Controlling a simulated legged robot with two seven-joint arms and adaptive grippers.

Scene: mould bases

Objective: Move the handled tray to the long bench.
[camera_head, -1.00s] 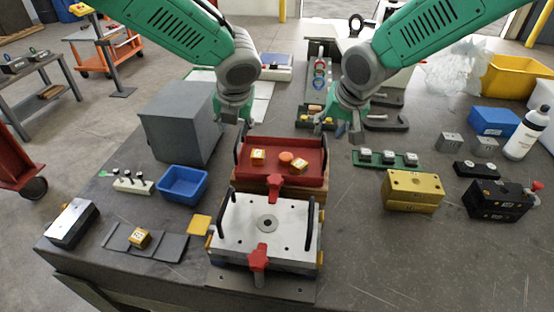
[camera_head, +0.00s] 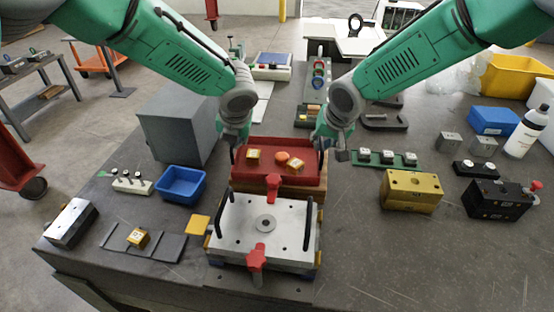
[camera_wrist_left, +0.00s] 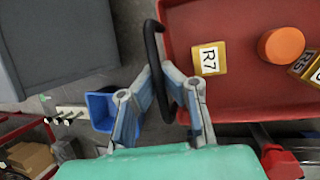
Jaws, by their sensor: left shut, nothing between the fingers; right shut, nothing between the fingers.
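The handled tray (camera_head: 310,175) is red with a black upright handle at each end. It sits level behind the mould base and carries two yellow blocks and an orange disc. In the left wrist view the tray (camera_wrist_left: 240,97) fills the right side, with its black handle (camera_wrist_left: 152,45) at the fingertips. Which surface is the long bench is unclear.
The silver mould base (camera_head: 240,232) with red knobs stands directly in front of the tray. A grey box (camera_head: 180,125) and a blue bin (camera_head: 181,185) are to the left. A green strip (camera_head: 385,160) and a gold block (camera_head: 410,190) are to the right. The front right tabletop (camera_head: 400,260) is clear.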

